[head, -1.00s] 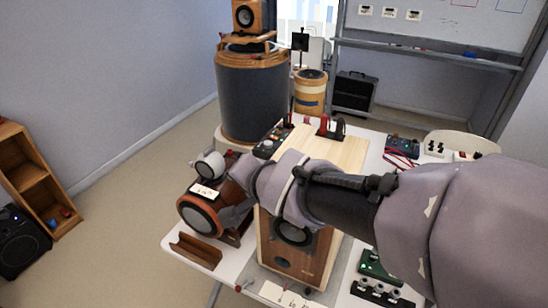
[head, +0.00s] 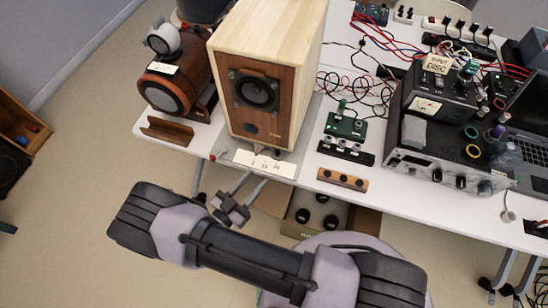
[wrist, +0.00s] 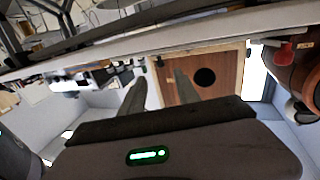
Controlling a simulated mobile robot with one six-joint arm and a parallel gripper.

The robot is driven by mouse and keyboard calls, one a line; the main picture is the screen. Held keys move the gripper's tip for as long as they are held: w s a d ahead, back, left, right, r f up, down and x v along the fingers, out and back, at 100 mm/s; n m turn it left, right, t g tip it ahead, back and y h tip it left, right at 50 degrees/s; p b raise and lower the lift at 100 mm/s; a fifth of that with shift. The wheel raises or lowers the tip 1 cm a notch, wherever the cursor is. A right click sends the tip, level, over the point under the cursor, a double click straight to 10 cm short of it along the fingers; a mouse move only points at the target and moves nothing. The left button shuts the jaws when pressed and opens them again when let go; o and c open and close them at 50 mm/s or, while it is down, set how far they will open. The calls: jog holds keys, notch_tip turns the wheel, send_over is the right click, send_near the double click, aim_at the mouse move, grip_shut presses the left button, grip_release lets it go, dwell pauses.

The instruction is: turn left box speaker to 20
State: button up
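The box speaker (head: 272,45) has a pale wood cabinet and a brown front panel. It stands on the table near the front edge, with a black driver cone and a small dark round spot below it on the front. A white card (head: 264,163) with small marks lies at its foot; I cannot read the marks. My gripper (head: 256,177) is in front of the table edge, below the card, with its two fingers apart and nothing seen between them. In the wrist view the picture is inverted; the fingers (wrist: 160,78) point toward the speaker front (wrist: 222,68).
A round wooden speaker (head: 168,88) stands left of the box speaker, with a brown trough (head: 168,131) before it. A green circuit board (head: 345,125), a black strip of knobs (head: 345,152) and an amplifier (head: 430,172) stand to the right. An open carton (head: 365,220) is under the table.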

aim_at(276, 155)
jog(key=b+x, duration=0.1)
jog(key=x, duration=0.9)
jog(key=shift+b, duration=0.3)
grip_shut()
dwell(0.7)
